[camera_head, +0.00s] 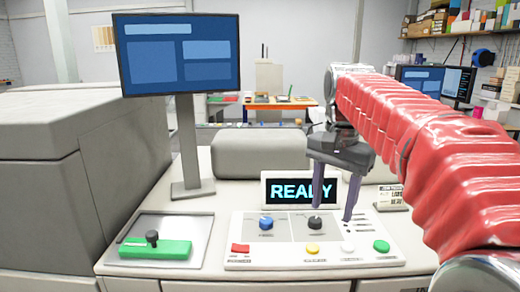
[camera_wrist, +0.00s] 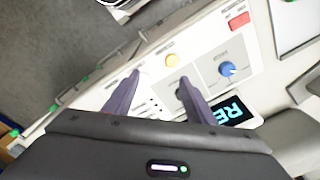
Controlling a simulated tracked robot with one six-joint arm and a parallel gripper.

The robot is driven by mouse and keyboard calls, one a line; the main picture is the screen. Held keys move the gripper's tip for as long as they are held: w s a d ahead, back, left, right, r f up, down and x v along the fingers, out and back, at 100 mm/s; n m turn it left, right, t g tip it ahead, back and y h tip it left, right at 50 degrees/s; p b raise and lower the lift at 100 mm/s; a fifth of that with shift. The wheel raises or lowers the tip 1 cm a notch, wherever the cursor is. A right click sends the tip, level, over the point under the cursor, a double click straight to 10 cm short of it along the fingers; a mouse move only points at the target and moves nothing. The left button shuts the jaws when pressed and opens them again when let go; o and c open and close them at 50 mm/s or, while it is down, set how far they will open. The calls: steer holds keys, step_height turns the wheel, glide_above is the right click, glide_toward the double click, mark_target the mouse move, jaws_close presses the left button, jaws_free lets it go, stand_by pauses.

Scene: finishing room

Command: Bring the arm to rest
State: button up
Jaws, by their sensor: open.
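My arm, in a red ribbed sleeve, reaches in from the right in the head view. My gripper (camera_head: 333,212) points down over the right part of a white control panel (camera_head: 240,258). Its two dark purple fingers are apart with nothing between them; they also show in the wrist view (camera_wrist: 155,95). One finger overlaps the black knob (camera_head: 315,223) in the head view, and I cannot tell whether they touch. In the wrist view the other finger hides part of the panel near the white button.
A lit READY display (camera_head: 292,190) stands behind the panel. The panel bears a blue knob (camera_head: 266,223) and red (camera_head: 240,248), yellow (camera_head: 312,249) and green (camera_head: 381,246) buttons. A monitor (camera_head: 178,55) on a post and a green block with a black knob (camera_head: 152,245) are at left.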

steer(key=s+f+n+t, duration=0.2)
steer(key=s+f+n, duration=0.2)
steer(key=s+f, duration=0.4)
steer(key=s+f+n+t, duration=0.2)
steer(key=s+f+n, duration=0.2)
steer(key=s+f, duration=0.4)
steer(key=s, duration=0.4)
steer(key=shift+s+t, duration=0.35)
steer(key=shift+t, duration=0.05)
